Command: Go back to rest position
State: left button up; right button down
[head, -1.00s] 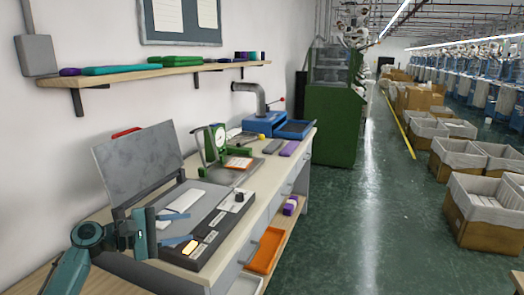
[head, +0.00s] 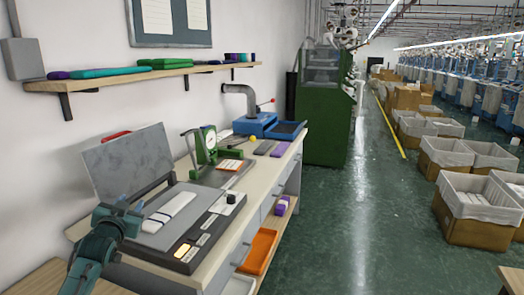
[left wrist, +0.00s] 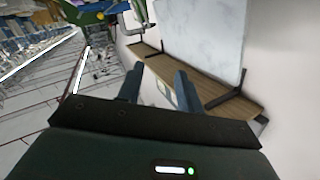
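My left gripper (head: 132,204) is at the lower left of the head view, beside the left edge of the flat grey machine (head: 150,238) with the raised lid. Its fingers point away from the camera and are small there. In the left wrist view the two fingers (left wrist: 159,88) stand apart with nothing between them. A white folded piece (head: 171,208) lies on the machine's plate, apart from the gripper. My right gripper is in neither view.
The raised grey lid (head: 128,163) stands close behind the left gripper. The workbench (head: 262,190) also holds a green gauge stand (head: 205,143) and a blue press (head: 262,124). A wall shelf (head: 150,75) hangs above.

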pick_arm(q)
jog(key=s+d+f+g+h, duration=0.1)
jog(key=s+d+f, duration=0.3)
jog(key=s+f, duration=0.2)
jog(key=s+d+f+g+h, duration=0.1)
jog(key=s+d+f, duration=0.3)
jog(key=s+f, duration=0.2)
jog(key=s+d+f+m+g+h, duration=0.1)
jog(key=s+d+f+g, duration=0.1)
jog(key=s+d+f, duration=0.3)
jog(key=shift+s+d+f, duration=0.1)
jog(key=shift+s+f, duration=0.25)
jog(key=shift+f, duration=0.4)
jog(key=shift+s+a+f, duration=0.1)
jog(key=shift+s+f, duration=0.25)
jog(key=shift+f, duration=0.4)
jog(key=shift+s+d+f, duration=0.1)
jog(key=shift+s+f, duration=0.25)
jog(key=shift+f, duration=0.4)
jog(key=s+d+f+g+h, duration=0.1)
jog(key=s+d, duration=0.3)
jog(key=s, duration=0.6)
jog(key=s+d+f+g+h, duration=0.1)
jog(key=s+d+f, duration=0.2)
jog(key=s, duration=0.7)
jog(key=shift+d+f+n+g, duration=0.4)
jog(key=shift+d, duration=0.1)
